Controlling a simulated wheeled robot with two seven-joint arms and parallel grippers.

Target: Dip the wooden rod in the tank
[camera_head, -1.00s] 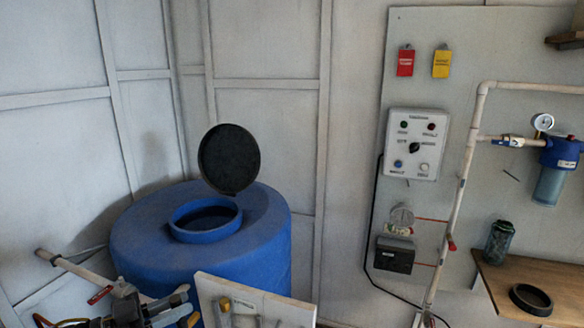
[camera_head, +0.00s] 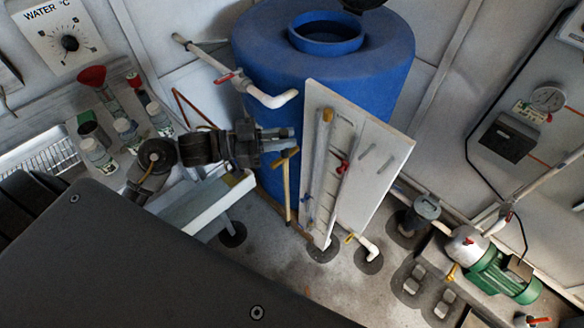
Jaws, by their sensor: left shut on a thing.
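The blue tank (camera_head: 262,62) stands at the top middle, with its round raised opening (camera_head: 327,47) uncovered. The black lid (camera_head: 362,4) is tipped up behind the opening, cut off by the top edge. My left gripper (camera_head: 290,140) reaches in from the left, in front of the tank's lower side and below the opening. It is shut on the wooden rod (camera_head: 287,190), which hangs down roughly upright, with a short crosspiece at its top. The rod is outside the tank, just left of the white board. My right gripper is not in view.
The white board (camera_head: 372,150) with a clear tube stands close right of the gripper. A white pipe with a red valve (camera_head: 228,77) juts out above it. Bottles (camera_head: 97,155) stand at left. A green pump (camera_head: 503,275) is at lower right.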

